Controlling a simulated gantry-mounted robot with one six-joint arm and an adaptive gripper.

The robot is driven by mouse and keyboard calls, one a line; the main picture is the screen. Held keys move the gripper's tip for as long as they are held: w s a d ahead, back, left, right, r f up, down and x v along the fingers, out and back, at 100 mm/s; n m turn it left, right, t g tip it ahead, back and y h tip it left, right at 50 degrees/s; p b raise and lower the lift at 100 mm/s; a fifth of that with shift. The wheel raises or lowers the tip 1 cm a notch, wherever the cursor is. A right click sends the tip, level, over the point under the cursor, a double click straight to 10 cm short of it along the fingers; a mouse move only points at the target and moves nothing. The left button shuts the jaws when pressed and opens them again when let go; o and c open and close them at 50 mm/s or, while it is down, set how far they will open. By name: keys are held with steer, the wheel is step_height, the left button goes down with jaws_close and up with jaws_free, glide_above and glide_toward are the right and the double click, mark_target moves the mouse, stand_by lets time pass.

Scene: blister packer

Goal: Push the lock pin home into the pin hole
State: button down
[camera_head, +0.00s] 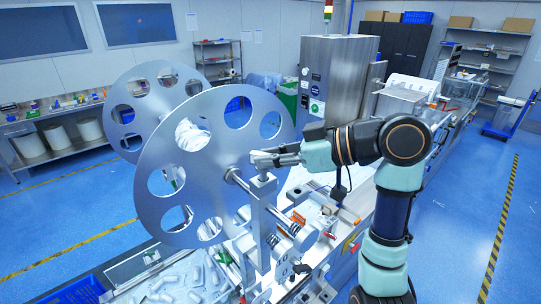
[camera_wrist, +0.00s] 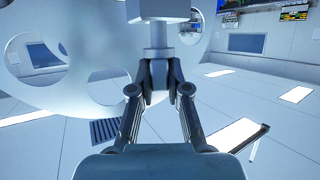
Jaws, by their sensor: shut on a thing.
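My gripper (camera_wrist: 159,78) is shut on a grey cylindrical piece (camera_wrist: 157,38), which I take to be the lock pin; its fingers stand on either side of it. The piece reaches a square grey block (camera_wrist: 157,9) at the top of the wrist view. In the head view my gripper (camera_head: 262,159) is just above the top of a grey upright post (camera_head: 263,188), beside the large reel disc. The pin hole is not visible, and I cannot tell how deep the piece sits in the block.
A large silver reel disc (camera_head: 200,128) with round holes stands close to the left of my gripper, with another reel (camera_head: 123,101) behind it. A spindle (camera_head: 240,182) joins the disc near the post. The packing line (camera_head: 400,130) runs off to the back right.

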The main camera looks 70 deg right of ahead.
steer(key=shift+f+b, duration=0.7)
steer(key=shift+f, duration=0.45)
steer(key=c, duration=1.1)
jaws_free()
steer(key=shift+o, duration=0.2)
steer(key=v, duration=1.2)
